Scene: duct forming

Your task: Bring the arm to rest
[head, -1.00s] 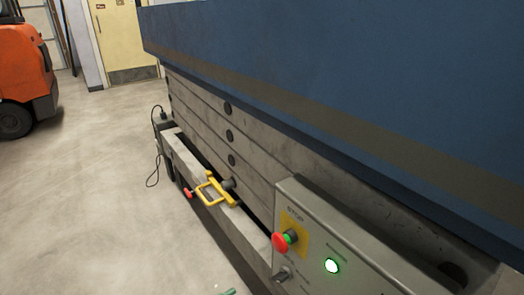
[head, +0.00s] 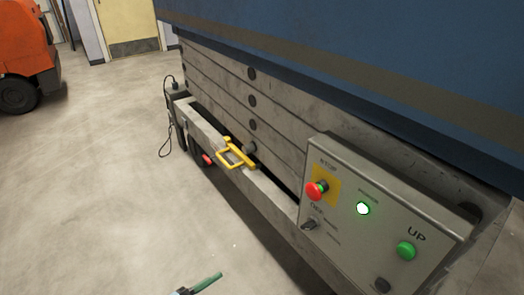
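No arm or gripper of mine can be made out with certainty in the head view. A thin green piece with a dark grey end (head: 206,283) shows at the bottom edge, left of centre. I cannot tell whether it is part of a gripper or a separate thing. A grey control panel (head: 350,240) is on the machine at the right. It has a red stop button (head: 317,190) on a yellow plate, a lit green-white lamp (head: 362,208), a green UP button (head: 406,250), a dark button (head: 382,285) and a selector switch (head: 309,224).
The machine's blue upper body (head: 400,60) overhangs grey stacked plates (head: 220,90). A yellow handle (head: 238,152) sticks out from its side, with a red knob (head: 207,159) nearby. An orange forklift (head: 25,50) stands at the far left. The concrete floor (head: 90,190) is clear.

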